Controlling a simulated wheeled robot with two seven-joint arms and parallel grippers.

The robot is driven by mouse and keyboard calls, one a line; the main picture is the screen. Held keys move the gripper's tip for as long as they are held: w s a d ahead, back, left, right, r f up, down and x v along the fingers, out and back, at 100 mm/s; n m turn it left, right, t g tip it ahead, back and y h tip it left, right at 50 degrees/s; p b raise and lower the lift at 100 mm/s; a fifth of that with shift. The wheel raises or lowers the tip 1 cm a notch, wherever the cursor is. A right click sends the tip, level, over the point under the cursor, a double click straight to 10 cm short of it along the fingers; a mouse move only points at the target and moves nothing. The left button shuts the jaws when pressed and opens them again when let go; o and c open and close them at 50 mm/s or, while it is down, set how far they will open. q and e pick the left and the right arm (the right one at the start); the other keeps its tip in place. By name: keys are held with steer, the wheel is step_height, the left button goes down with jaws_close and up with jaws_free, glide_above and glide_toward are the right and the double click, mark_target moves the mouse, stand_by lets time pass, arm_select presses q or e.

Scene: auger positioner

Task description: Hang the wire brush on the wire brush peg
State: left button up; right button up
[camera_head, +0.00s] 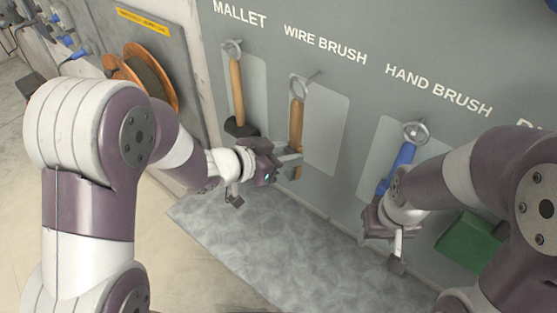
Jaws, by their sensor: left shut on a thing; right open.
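The wire brush (296,125) has a wooden handle with a metal ring (299,88) at its top and hangs roughly upright in front of the grey panel. The wire brush peg (315,75) sticks out below the WIRE BRUSH label. The ring overlaps the peg's outer end in the picture; I cannot tell whether it is around it. My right gripper (378,218) is open, low beside the blue-handled hand brush (402,160), away from the wire brush.
The mallet (237,95) hangs left of the wire brush. The hand brush's ring is at its own peg (420,128). A green block-like object (467,240) is partly behind my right arm. An orange reel (150,75) is at the left. The grey mat (255,245) below is clear.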

arm_select(q)
steer(key=shift+w+d+f+b, duration=0.15)
steer(key=shift+w+d, duration=0.35)
steer(key=shift+w, duration=0.25)
steer(key=shift+w+d+f+b, duration=0.1)
steer(key=shift+w+d+b, duration=0.05)
steer(key=shift+w+d, duration=0.45)
steer(key=shift+w+d+f, duration=0.2)
steer(key=shift+w+f, duration=0.1)
steer(key=shift+w, duration=0.25)
steer(key=o, duration=1.2)
